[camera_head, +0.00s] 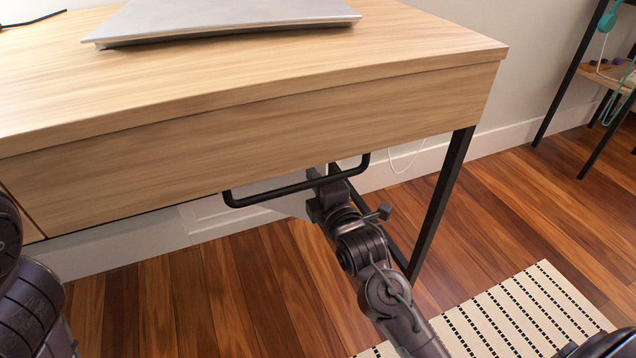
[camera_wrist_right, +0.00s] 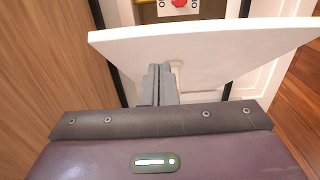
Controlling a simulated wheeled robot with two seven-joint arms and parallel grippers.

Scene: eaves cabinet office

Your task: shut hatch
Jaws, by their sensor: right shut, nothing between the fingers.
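The hatch is a white panel that stands ajar in the right wrist view (camera_wrist_right: 215,52), swung out from a dark-edged opening in the wall. In the head view part of the white panel (camera_head: 283,206) shows below the desk, behind the black handle bar. My right gripper (camera_wrist_right: 160,80) is shut and empty, its fingers at the panel's face; I cannot tell whether they touch it. In the head view my right gripper (camera_head: 322,178) reaches under the desk front and is partly hidden. My left arm shows at the left edge, but its gripper is out of view.
The wooden desk (camera_head: 300,110) with a black bar handle (camera_head: 250,199) and black leg (camera_head: 443,200) overhangs the area. A striped rug (camera_head: 520,310) covers the floor at right. A red item (camera_wrist_right: 180,3) shows inside the opening.

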